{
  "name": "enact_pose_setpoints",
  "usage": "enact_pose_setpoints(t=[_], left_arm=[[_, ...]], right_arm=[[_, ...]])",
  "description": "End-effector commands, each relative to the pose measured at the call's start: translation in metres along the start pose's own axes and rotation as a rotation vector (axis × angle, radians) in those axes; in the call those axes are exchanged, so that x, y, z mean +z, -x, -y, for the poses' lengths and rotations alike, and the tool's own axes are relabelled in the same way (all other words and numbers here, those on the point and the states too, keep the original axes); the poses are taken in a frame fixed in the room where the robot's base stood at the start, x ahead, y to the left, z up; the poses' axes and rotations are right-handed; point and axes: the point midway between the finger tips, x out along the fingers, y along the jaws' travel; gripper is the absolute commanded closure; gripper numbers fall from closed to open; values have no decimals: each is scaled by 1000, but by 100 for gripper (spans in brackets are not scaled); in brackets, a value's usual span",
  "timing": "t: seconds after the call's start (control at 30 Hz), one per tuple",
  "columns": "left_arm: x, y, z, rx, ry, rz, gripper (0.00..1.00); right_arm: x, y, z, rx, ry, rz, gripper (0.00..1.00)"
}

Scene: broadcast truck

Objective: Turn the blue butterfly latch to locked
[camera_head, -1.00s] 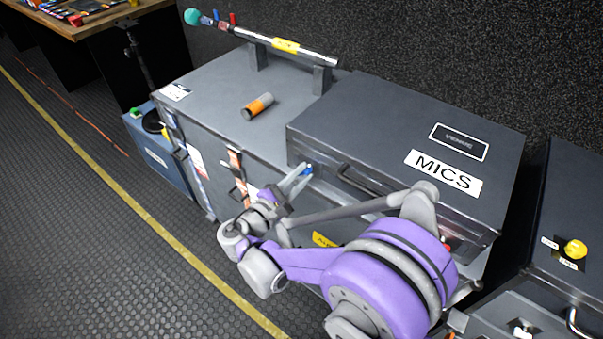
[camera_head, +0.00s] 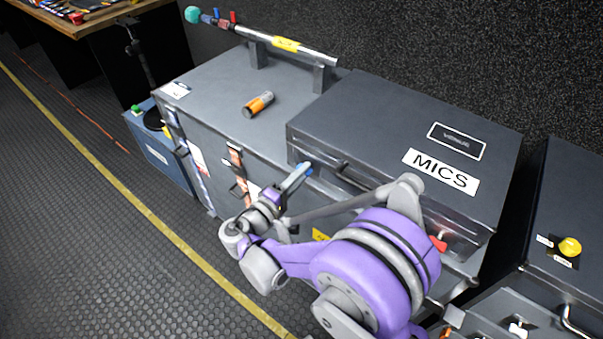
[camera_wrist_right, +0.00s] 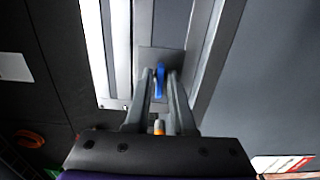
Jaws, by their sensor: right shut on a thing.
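The blue butterfly latch (camera_wrist_right: 160,80) is on the front of the grey MICS case (camera_head: 405,125), near its left end. In the head view a bit of the blue latch (camera_head: 306,168) shows at the tips of my right gripper (camera_head: 297,178). In the right wrist view my right gripper (camera_wrist_right: 160,92) has its two fingers on either side of the blue wing and is shut on it. The wing stands along the fingers' direction there; whether it is locked I cannot tell. My left gripper is not in view.
A red latch (camera_head: 438,243) is at the case's right end, beside my arm. An orange and grey cylinder (camera_head: 258,104) lies on the trunk top (camera_head: 215,100) to the left. A microphone boom (camera_head: 285,45) rests on supports behind. A yellow knob (camera_head: 570,247) is on a case at right.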

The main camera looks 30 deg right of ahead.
Motion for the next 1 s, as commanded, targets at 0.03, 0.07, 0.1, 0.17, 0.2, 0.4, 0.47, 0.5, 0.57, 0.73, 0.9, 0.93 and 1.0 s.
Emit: enact_pose_setpoints(t=[0.03,0.07,0.1,0.17,0.2,0.4,0.47,0.5,0.57,0.73,0.9,0.93,1.0], left_arm=[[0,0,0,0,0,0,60],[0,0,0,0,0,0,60],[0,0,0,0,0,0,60],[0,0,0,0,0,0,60],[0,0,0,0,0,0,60],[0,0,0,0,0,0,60],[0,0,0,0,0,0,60],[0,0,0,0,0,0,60],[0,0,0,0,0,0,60],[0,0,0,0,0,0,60],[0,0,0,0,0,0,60],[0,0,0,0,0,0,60],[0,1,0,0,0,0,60]], right_arm=[[0,0,0,-1,-9,-1,100],[0,0,0,-1,-14,-1,100],[0,0,0,-1,-18,-1,100],[0,0,1,-1,-23,-1,100],[0,0,1,-1,-24,-1,100],[0,0,1,-1,-25,-1,100],[0,0,1,-1,-25,-1,100],[0,0,1,-1,-25,-1,100],[0,0,1,-1,-25,-1,74],[0,0,0,-1,-24,-1,60],[0,0,0,0,-24,0,60],[0,1,0,0,-24,-1,60],[-1,4,0,-1,-24,-2,60]])
